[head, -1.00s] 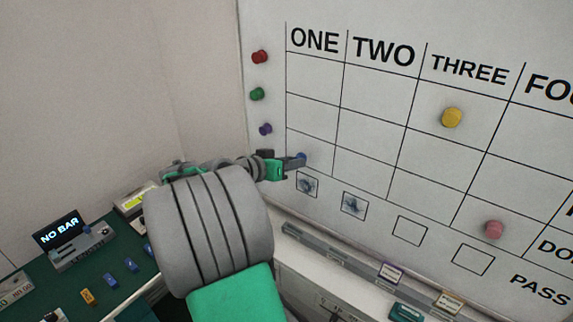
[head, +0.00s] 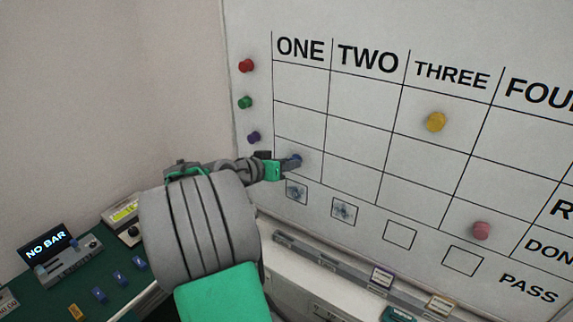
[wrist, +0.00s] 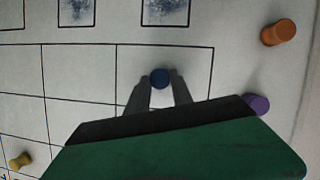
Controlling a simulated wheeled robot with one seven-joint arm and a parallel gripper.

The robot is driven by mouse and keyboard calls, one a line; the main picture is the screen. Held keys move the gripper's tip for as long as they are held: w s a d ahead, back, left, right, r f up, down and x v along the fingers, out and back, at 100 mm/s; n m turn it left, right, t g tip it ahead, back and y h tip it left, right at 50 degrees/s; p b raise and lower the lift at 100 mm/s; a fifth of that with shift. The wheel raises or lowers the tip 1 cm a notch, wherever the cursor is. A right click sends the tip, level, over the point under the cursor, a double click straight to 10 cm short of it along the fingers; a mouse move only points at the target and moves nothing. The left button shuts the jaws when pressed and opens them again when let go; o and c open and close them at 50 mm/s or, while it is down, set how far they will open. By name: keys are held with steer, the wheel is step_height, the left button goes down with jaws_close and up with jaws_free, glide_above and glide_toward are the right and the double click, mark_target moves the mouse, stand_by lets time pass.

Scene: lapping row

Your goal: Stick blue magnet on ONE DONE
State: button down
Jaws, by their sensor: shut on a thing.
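The blue magnet (wrist: 160,78) is between the fingertips of my gripper (wrist: 160,88), which is shut on it. In the head view, the blue magnet (head: 296,160) shows at the tip of my gripper (head: 287,165), at the whiteboard (head: 300,240). In the wrist view, which sees the board upside down, the magnet lies over the bottom cell of column ONE, just above the pictured squares. I cannot tell whether its back touches the board. My gripper hides part of that cell.
Red (head: 246,66), green (head: 245,102), purple (head: 254,137) and orange (wrist: 278,33) magnets stand left of the grid. A yellow magnet (head: 436,121) is under THREE; a pink one (head: 482,230) is lower right. A ledge (head: 330,262) runs below. A green bench (head: 110,290) stands at left.

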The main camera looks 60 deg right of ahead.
steer(key=shift+r, duration=0.2)
steer(key=c, duration=1.5)
jaws_free()
steer(key=shift+d, duration=0.1)
steer(key=shift+c, duration=0.2)
steer(key=shift+o, duration=0.8)
steer(key=shift+s+d+f, duration=0.1)
steer(key=shift+d, duration=0.05)
steer(key=o, duration=0.3)
steer(key=shift+o, duration=0.2)
